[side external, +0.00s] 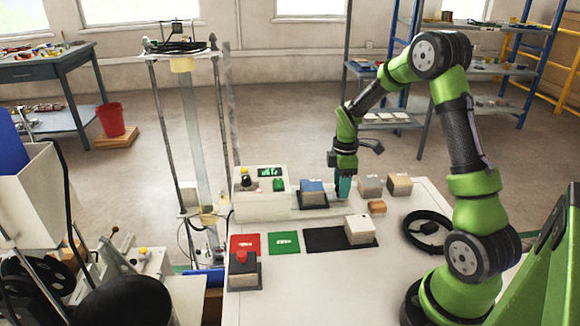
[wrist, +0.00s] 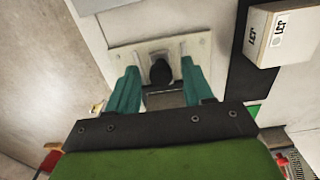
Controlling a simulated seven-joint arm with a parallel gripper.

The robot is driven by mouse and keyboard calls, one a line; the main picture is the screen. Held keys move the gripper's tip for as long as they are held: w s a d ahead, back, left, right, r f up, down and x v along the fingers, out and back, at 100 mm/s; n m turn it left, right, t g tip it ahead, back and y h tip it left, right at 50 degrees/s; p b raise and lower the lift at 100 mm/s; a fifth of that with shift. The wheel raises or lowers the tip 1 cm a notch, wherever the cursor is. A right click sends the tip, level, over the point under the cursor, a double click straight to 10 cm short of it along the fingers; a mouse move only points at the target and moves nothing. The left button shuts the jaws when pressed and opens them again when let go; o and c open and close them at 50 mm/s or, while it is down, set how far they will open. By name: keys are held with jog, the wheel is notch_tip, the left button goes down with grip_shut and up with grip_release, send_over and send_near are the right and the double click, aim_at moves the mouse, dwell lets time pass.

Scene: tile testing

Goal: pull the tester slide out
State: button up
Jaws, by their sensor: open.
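The white tester (side external: 258,205) stands at the back left of the white table, with a green display and a green button on it. A blue-topped block (side external: 312,187) sits on a dark base at its right end. My gripper (side external: 343,188) points down just right of this block, with teal fingers. In the wrist view my gripper (wrist: 162,88) is open, its fingers on either side of a black knob (wrist: 160,72) on a pale plate (wrist: 120,58). I take this plate to be part of the tester slide. I cannot tell whether the fingers touch the knob.
A pale block (side external: 359,231) sits on a black mat (side external: 318,240); its label shows in the wrist view (wrist: 278,32). Red (side external: 245,244) and green (side external: 284,243) mats lie left of it. Two grey-topped blocks (side external: 370,186) (side external: 400,184) and an orange block (side external: 377,206) stand right of my gripper.

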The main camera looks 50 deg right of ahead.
jog(key=shift+r, duration=3)
jog(key=shift+a+f+m, duration=0.1)
jog(key=shift+m, duration=0.7)
jog(key=s+a+r+m+t+y, duration=0.1)
jog(key=s+a+r+m+t, duration=0.2)
jog(key=a, duration=0.8)
jog(key=s+a+r+m+t+y, duration=0.1)
jog(key=s+a+r+m+t, duration=0.3)
jog(key=s+a+r+m, duration=0.4)
jog(key=s+a+r, duration=0.2)
jog(key=a+r, duration=0.1)
jog(key=a, duration=0.1)
jog(key=shift+a+r, duration=0.25)
jog(key=shift+r, duration=0.15)
jog(key=shift+o, duration=0.2)
